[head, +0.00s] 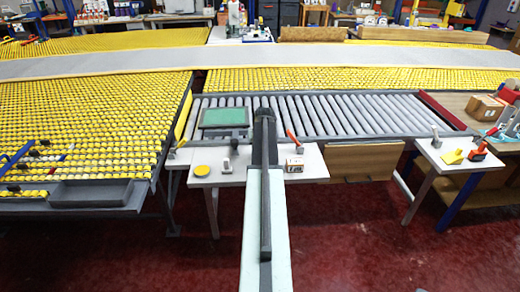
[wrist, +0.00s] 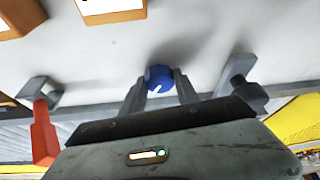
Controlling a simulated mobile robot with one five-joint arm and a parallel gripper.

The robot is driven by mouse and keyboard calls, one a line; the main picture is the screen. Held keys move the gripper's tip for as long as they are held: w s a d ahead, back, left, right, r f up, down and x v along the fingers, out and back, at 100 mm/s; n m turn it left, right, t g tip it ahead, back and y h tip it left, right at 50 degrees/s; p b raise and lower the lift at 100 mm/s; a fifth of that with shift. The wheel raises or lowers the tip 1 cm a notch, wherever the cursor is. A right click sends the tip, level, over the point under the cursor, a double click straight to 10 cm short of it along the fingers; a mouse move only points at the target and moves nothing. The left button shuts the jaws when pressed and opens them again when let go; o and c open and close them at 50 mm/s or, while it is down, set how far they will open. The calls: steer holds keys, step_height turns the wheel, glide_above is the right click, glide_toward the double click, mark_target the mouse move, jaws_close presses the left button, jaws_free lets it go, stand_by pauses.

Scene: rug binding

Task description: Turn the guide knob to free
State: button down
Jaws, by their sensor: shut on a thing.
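A round blue knob (wrist: 157,76) with a white pointer mark shows in the wrist view, at the middle of a pale surface. The mark slants, running toward lower left and upper right. My gripper (wrist: 161,86) has its two grey fingers on either side of the knob and is shut on it. In the head view my arm reaches forward over the pale side table (head: 311,160). There the arm hides the knob and my fingertips. I cannot make out any words or markings around the knob.
An orange-handled lever (wrist: 44,132) stands left of my gripper in the wrist view, and a dark grey clamp (wrist: 238,86) right of it. In the head view, a yellow disc (head: 202,170) lies on the table, a green pad (head: 224,116) on the rollers (head: 340,115) behind.

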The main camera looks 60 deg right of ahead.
steer(key=m+g, duration=0.1)
steer(key=m, duration=0.1)
steer(key=m+g+h, duration=0.1)
steer(key=m, duration=0.2)
steer(key=shift+w+m, duration=0.1)
steer(key=shift+m, duration=0.2)
steer(key=m+g, duration=0.1)
steer(key=m, duration=0.3)
steer(key=shift+w+m+g, duration=0.15)
steer(key=shift+m+g, duration=0.25)
steer(key=c, duration=0.9)
jaws_free()
steer(key=p+v, duration=0.7)
steer(key=shift+a+r, duration=0.2)
steer(key=shift+r, duration=0.15)
